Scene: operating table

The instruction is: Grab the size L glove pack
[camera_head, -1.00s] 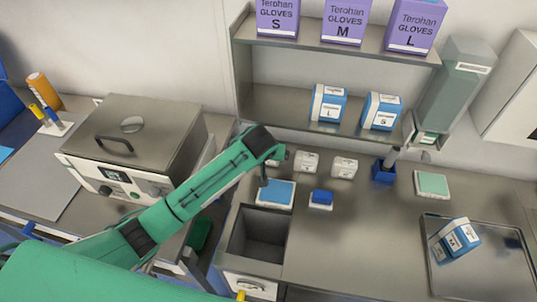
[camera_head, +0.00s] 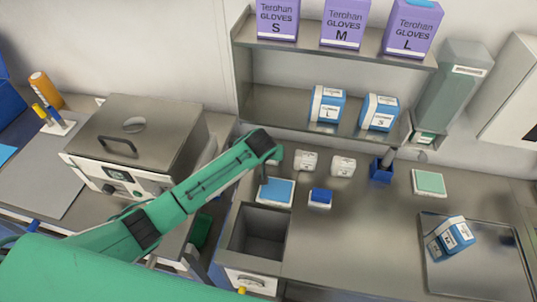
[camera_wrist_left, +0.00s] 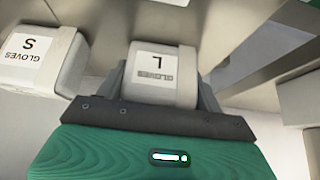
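A pale pack labelled GLOVES L (camera_wrist_left: 155,70) appears upside down in the left wrist view, between the two fingers of my left gripper (camera_wrist_left: 161,88). The fingers lie close along both sides; I cannot tell whether they press on it. In the head view my left gripper (camera_head: 268,165) is low over the counter, left of two small white packs (camera_head: 305,160) (camera_head: 343,166), and its arm hides part of it. A pale GLOVES S pack (camera_wrist_left: 40,58) sits beside the L pack in the wrist view. My right gripper is not in view.
The upper shelf holds purple glove boxes S (camera_head: 277,20), M (camera_head: 343,22) and L (camera_head: 412,28). Blue-white L (camera_head: 327,105) and S (camera_head: 379,113) packs stand on the lower shelf. A metal tray (camera_head: 490,275) lies at right. The counter's front middle is clear.

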